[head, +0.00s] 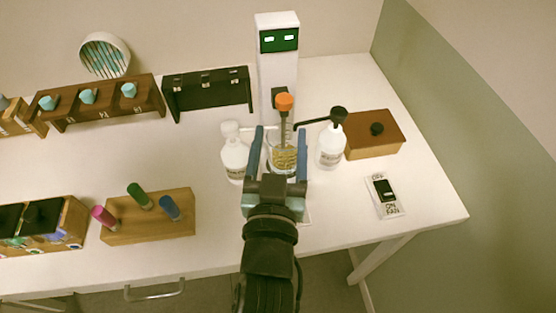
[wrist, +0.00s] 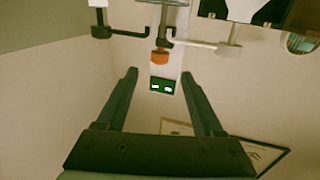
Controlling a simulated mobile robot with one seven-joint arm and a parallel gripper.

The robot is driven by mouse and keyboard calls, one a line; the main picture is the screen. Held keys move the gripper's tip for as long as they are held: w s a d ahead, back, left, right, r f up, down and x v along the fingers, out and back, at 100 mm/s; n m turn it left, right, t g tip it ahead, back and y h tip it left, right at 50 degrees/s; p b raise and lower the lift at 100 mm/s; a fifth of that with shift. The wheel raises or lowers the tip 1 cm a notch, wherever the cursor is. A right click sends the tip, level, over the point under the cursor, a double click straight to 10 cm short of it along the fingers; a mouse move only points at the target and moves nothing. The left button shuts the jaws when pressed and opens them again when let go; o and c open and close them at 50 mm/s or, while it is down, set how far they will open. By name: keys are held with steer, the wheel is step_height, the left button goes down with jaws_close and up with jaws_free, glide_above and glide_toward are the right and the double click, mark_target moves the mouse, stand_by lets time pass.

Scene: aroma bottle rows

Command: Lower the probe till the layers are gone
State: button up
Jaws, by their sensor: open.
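A white column device (head: 277,67) with a green display (head: 279,41) stands at the back; the display shows two white marks. An orange-topped probe (head: 284,102) with a grey shaft is upright in front of the column, over or in a clear beaker (head: 270,148). The beaker holds yellowish, mottled contents; separate layers cannot be made out. My gripper (head: 280,131) is open, its blue fingers appearing either side of the beaker and shaft. In the wrist view the open gripper (wrist: 160,74) has nothing between its fingers, and the orange top (wrist: 160,57) lies beyond the tips.
A brown box (head: 373,145) and a small device (head: 385,205) are at right.

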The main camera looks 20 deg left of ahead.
mark_target(288, 98)
steer(key=shift+b+v, duration=0.3)
steer(key=shift+v, duration=1.55)
steer(key=shift+c, duration=0.3)
